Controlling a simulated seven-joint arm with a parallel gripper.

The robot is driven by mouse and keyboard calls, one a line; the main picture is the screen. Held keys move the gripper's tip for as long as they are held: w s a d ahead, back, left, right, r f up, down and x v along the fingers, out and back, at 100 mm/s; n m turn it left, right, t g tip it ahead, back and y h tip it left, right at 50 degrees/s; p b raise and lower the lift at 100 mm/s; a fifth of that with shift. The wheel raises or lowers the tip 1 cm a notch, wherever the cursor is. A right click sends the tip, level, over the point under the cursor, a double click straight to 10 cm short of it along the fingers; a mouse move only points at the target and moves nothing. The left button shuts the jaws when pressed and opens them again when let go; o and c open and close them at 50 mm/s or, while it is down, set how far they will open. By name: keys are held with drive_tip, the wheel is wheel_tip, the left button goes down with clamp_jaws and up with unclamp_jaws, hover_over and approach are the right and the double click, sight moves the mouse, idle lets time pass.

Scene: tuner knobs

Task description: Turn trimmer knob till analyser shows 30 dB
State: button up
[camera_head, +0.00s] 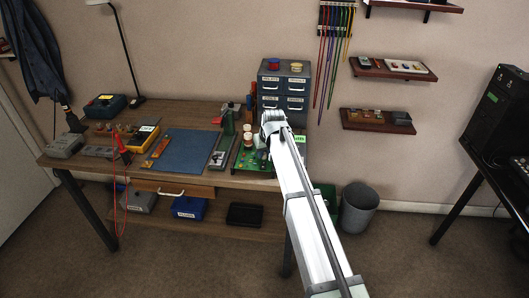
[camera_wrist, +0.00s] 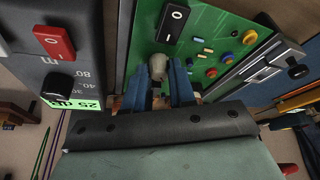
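A small pale grey knob (camera_wrist: 158,66) stands at the edge of a green circuit board (camera_wrist: 205,22), in the wrist view. My gripper (camera_wrist: 160,72) has its two blue fingers on either side of this knob; whether they press on it I cannot tell. A dark grey instrument (camera_wrist: 84,28), apparently the analyser, is at the left, with a lit green display (camera_wrist: 72,103) partly in view. Its digits appear turned over and I cannot read them surely. In the head view my gripper (camera_head: 272,122) is over the board (camera_head: 248,160), and my arm hides much of this area.
The instrument carries a red switch (camera_wrist: 54,41) and a black knob (camera_wrist: 61,82). A black rocker switch (camera_wrist: 172,22) and several coloured parts are on the board. A drawer cabinet (camera_head: 284,85) stands behind my gripper. A blue mat (camera_head: 185,150) lies left on the bench.

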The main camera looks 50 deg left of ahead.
clamp_jaws()
drive_tip(key=shift+s+m+t, duration=0.1)
drive_tip(key=shift+m+t, duration=0.4)
drive_tip(key=shift+m, duration=0.8)
drive_tip(key=shift+h, duration=0.3)
drive_tip(key=shift+o, duration=2.4)
unclamp_jaws()
drive_tip(key=v, duration=1.3)
drive_tip(key=shift+r, duration=0.4)
drive_tip(key=shift+o, duration=0.3)
drive_tip(key=shift+d, duration=0.15)
